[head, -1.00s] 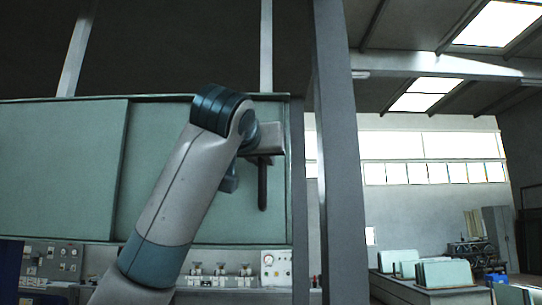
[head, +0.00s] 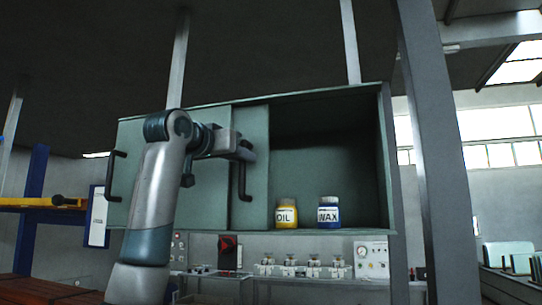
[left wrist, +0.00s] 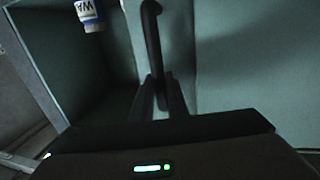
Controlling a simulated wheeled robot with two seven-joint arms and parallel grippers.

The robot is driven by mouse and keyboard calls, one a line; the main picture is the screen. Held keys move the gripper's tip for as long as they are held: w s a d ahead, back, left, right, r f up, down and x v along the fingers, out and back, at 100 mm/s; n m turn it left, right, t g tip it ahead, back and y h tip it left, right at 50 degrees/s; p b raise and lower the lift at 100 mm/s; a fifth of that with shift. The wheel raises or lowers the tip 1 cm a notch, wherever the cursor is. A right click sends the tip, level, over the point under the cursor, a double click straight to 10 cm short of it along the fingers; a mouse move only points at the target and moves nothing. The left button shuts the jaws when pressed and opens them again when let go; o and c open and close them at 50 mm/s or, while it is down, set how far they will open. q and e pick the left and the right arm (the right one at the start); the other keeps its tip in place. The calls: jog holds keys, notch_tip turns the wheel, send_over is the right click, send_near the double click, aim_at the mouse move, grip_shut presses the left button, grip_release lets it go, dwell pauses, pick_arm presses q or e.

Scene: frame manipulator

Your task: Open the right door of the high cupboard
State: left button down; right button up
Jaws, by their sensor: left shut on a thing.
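The high cupboard (head: 388,160) is green with sliding doors. Its right door (head: 255,210) stands slid to the left, so the right part of the cupboard is open. The black upright handle (head: 242,182) of the right door is in the jaws of my left gripper (head: 246,153), which is shut on it. In the left wrist view the handle (left wrist: 152,35) runs up from between the dark fingers (left wrist: 158,97). The left door (head: 208,210) is partly behind my left arm. My right gripper is not in view.
A yellow OIL jar (head: 286,213) and a blue WAX jar (head: 329,212) stand inside the open part; the WAX jar also shows in the left wrist view (left wrist: 89,14). A grey post (head: 432,150) stands right of the cupboard. Another black handle (head: 115,175) is at the left.

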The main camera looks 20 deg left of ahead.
pick_arm(q)
jog(key=shift+a, duration=0.95)
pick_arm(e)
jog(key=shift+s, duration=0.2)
pick_arm(q)
jog(key=c, duration=1.7)
grip_release()
jog(key=shift+d, duration=0.1)
jog(key=shift+c, duration=0.2)
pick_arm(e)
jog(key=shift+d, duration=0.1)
pick_arm(q)
jog(key=shift+s, duration=0.15)
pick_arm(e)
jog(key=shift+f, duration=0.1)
